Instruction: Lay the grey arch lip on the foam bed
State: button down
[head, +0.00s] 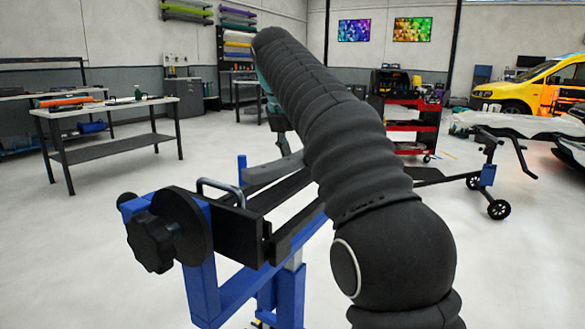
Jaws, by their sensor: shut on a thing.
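My gripper (284,147) shows in part behind my dark sleeved arm, which crosses the middle of the head view. It is shut on a grey curved piece, which looks like the grey arch lip (267,172). The lip's right part is hidden by my arm. It is at the far part of the blue stand (203,280), over or against the black top bars (285,192). I cannot tell whether it touches them. These black bars may be the foam bed; I cannot tell for sure.
A black knob and disc (160,237) and a metal handle (221,187) stick up at the stand's near end. A workbench (100,107) stands at left. A red tool cart (412,125), a wheeled stand (488,175) and a yellow vehicle (540,90) are at right. Open floor lies between.

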aim_at(300, 168)
jog(key=shift+f, duration=0.3)
jog(key=shift+s+d+f, duration=0.15)
jog(key=shift+d+f, duration=0.05)
jog(key=shift+f, duration=0.2)
jog(key=shift+s+d+f, duration=0.1)
jog(key=shift+d+f, duration=0.1)
jog(key=shift+f, duration=0.7)
jog(key=shift+f, duration=0.2)
jog(key=c, duration=0.6)
grip_release()
jog(key=shift+w, duration=0.1)
jog(key=shift+o, duration=0.2)
